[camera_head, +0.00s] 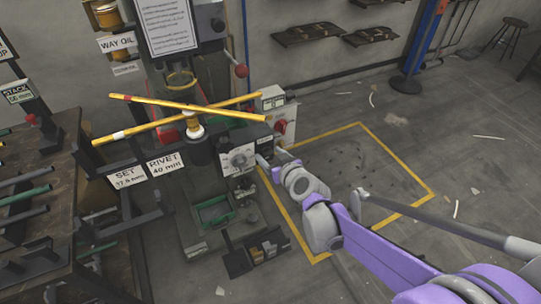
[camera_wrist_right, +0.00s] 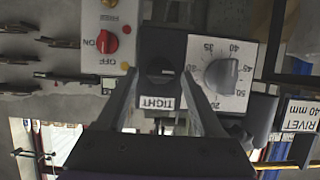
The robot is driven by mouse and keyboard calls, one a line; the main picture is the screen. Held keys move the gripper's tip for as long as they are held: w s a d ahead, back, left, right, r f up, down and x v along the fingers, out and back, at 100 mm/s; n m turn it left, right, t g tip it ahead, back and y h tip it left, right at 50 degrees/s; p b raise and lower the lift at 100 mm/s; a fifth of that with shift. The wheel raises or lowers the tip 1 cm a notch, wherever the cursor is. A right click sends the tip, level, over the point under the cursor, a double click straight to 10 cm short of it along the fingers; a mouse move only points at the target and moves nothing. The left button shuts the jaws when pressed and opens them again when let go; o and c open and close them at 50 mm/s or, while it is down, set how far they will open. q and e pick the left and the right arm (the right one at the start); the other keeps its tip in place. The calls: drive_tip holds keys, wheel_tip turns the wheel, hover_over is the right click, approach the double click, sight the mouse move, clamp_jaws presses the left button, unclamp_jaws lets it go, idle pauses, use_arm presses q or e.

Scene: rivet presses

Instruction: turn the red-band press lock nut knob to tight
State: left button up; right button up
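The black lock nut knob (camera_wrist_right: 162,68) is on a dark plate of the press, above a white TIGHT label (camera_wrist_right: 157,103) in the right wrist view. My right gripper (camera_wrist_right: 159,80) is open, with one finger on either side of the knob and a gap visible between. I cannot tell whether a finger touches it. In the head view my right gripper (camera_head: 265,161) is at the press (camera_head: 197,150), just right of the white dial panel (camera_head: 238,158), and the knob is not clearly visible. My left gripper is not in view.
Beside the knob are a numbered dial (camera_wrist_right: 221,76) and a white ON/OFF box with a red switch (camera_wrist_right: 107,41). Yellow bars (camera_head: 190,107) cross the press. A rack of rods (camera_head: 60,190) stands left. Open floor (camera_head: 375,165) lies right.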

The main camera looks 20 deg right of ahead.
clamp_jaws()
